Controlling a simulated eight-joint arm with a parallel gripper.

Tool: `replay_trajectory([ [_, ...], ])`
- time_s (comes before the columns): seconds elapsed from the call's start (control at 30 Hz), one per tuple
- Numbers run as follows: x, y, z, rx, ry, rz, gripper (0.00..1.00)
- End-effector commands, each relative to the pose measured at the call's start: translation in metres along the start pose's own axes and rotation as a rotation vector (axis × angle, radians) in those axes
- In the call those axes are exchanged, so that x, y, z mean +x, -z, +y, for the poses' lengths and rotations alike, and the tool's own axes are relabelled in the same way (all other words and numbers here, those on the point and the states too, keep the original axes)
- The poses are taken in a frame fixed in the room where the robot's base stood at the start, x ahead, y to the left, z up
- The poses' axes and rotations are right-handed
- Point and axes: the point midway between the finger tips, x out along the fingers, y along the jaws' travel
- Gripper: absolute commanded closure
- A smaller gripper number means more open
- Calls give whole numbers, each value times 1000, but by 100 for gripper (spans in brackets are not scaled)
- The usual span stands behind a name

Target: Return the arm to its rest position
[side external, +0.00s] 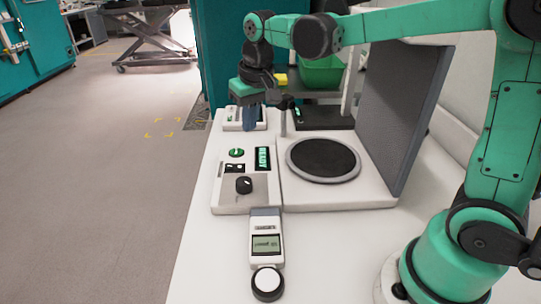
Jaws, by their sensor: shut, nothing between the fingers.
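My green and black arm stands at the right of the side external view and reaches left across the top of the picture. My gripper (250,122) points down at the far end of the white bench, in front of a small white device (232,122). Its fingers are shut with nothing between them. The fingertips are small here, and I cannot tell whether they touch the device behind them.
A white instrument (290,195) has a round dark plate (323,159), a black knob (244,185) and a lit READY display (262,158). A grey panel (398,115) stands upright at its right. A handheld meter (266,240) lies in front. A green bin (322,72) is behind.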

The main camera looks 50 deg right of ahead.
Motion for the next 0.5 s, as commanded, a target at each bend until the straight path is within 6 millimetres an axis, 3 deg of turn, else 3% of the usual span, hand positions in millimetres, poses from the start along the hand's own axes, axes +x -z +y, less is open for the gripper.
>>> replay_trajectory([
  [0.2, -21, -51, 4, -74, 24, 175, 100],
  [0.5, -13, -104, 10, -153, 39, 368, 100],
])
